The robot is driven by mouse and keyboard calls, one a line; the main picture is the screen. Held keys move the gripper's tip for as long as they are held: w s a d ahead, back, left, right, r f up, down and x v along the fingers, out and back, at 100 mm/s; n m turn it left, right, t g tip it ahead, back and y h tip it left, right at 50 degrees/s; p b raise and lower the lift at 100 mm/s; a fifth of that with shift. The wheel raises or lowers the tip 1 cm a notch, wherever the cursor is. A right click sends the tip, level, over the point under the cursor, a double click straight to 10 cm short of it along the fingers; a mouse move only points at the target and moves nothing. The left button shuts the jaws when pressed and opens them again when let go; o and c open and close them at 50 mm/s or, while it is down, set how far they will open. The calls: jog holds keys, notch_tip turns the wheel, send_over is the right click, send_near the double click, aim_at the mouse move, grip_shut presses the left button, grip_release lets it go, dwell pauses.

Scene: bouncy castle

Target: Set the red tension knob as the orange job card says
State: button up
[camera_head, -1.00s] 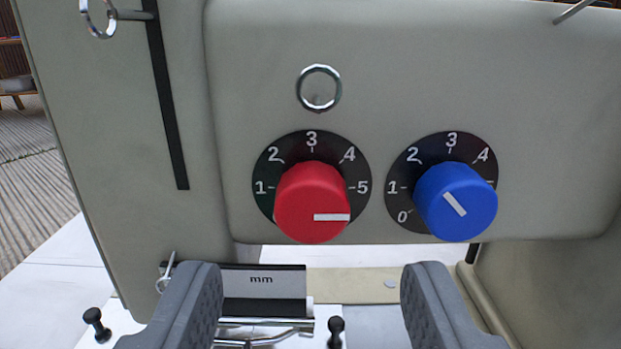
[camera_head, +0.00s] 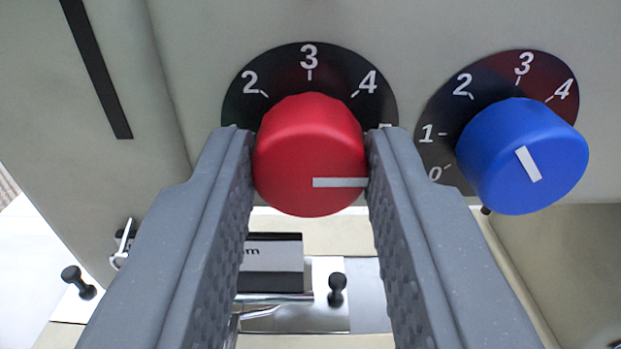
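The red tension knob (camera_head: 300,140) sits on a black dial (camera_head: 285,75) on the beige machine panel. Its white pointer line lies level and points right, towards the 5 mark, which is mostly hidden behind my right finger. The marks 2, 3 and 4 show above the knob. My gripper (camera_head: 310,155) has one finger on each side of the red knob, both apparently touching it. No orange job card is in view.
A blue knob (camera_head: 525,160) on its own dial stands close to the right of my right finger, its pointer tilted towards upper left. A black slot (camera_head: 97,70) runs down the panel at left. Below are a metal plate and a black thumb screw (camera_head: 337,285).

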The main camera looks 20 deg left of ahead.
jog(key=shift+a, duration=0.2)
jog(key=shift+d, duration=0.1)
jog(key=shift+n, duration=0.4)
jog(key=n+b, duration=0.1)
jog(key=n, duration=0.2)
jog(key=n+b, duration=0.2)
jog(key=n, duration=0.2)
jog(key=shift+n+b, duration=0.3)
jog(key=shift+n, duration=0.1)
jog(key=shift+a+n, duration=0.2)
jog(key=shift+n, duration=0.1)
jog(key=o, duration=1)
jog(key=shift+d, duration=0.1)
